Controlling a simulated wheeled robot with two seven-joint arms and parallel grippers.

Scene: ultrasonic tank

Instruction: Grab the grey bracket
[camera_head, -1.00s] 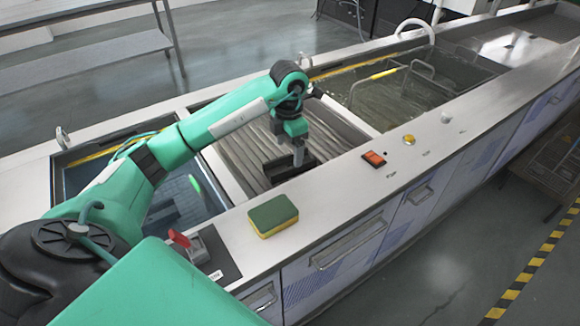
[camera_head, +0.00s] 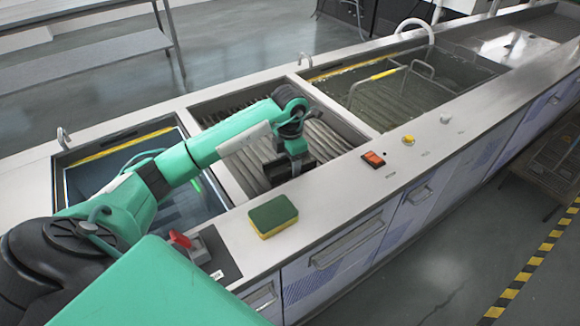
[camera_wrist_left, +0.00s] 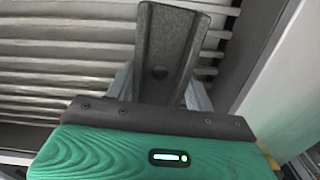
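The grey bracket (camera_wrist_left: 167,55) is a dark grey channel-shaped piece with a round hole, seen large in the left wrist view. In the head view it is a dark shape beside my left gripper (camera_head: 296,170), low in the middle tank and partly hidden. In the left wrist view the pale fingers of my left gripper (camera_wrist_left: 160,95) show on both sides of the bracket, spread apart. The bracket's lower end is hidden behind the gripper body, so contact with the fingers cannot be seen. My right gripper is out of view.
The middle tank (camera_head: 232,104) has a ribbed floor and metal walls close around my left gripper. A green and yellow sponge (camera_head: 273,216), an orange switch (camera_head: 373,159) and a red handle (camera_head: 180,239) are on the front ledge. Liquid-filled tanks lie on either side.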

